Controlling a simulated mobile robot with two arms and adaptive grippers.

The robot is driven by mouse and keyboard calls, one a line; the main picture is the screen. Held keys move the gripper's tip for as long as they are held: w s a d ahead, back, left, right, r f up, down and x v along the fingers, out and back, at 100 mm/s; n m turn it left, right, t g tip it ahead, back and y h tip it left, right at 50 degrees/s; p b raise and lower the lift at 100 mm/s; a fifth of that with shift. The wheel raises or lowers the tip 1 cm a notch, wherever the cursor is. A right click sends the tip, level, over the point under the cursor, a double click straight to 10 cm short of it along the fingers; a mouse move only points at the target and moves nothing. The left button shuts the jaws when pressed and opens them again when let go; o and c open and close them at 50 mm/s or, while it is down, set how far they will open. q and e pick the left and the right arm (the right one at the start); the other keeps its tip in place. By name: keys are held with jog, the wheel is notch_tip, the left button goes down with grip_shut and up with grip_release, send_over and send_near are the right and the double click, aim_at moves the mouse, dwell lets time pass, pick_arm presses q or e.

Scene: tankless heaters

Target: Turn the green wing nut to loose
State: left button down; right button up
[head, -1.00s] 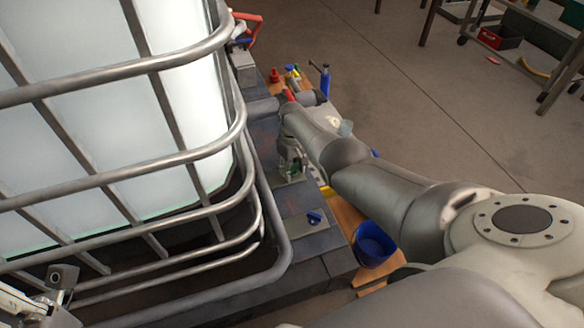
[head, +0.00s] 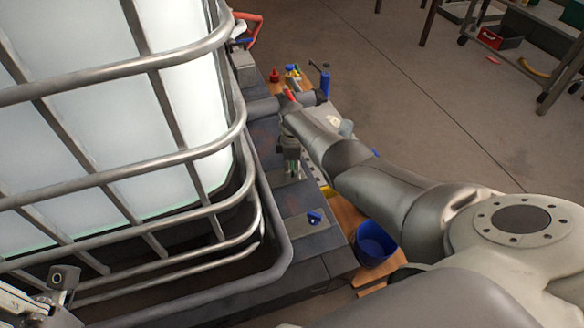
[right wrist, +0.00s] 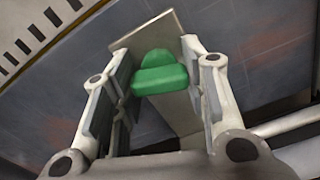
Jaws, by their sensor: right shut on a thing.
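The green wing nut (right wrist: 160,75) sits between the two fingers of my right gripper (right wrist: 157,85) in the right wrist view, over a grey metal plate (right wrist: 150,35). My right gripper is shut on it. In the head view my right gripper (head: 290,168) points down at the dark bench beside the caged tank, and the nut is mostly hidden there. Part of my left gripper (head: 63,280) shows at the lower left of the head view; its fingertips are not clear.
A caged white tank (head: 100,120) stands close on the left, its metal bars near the bench. A blue wing nut (head: 314,217) on a plate sits nearer on the bench. A blue bin (head: 374,243) stands to its right.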

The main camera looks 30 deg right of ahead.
aim_at(292, 166)
jog(key=n, duration=0.5)
jog(key=shift+n, duration=0.3)
jog(key=n, duration=0.4)
jog(key=shift+n+b, duration=0.35)
jog(key=shift+n, duration=0.05)
jog(key=o, duration=1)
jog(key=shift+r, duration=0.1)
notch_tip(292, 166, up, 12)
dwell(0.7)
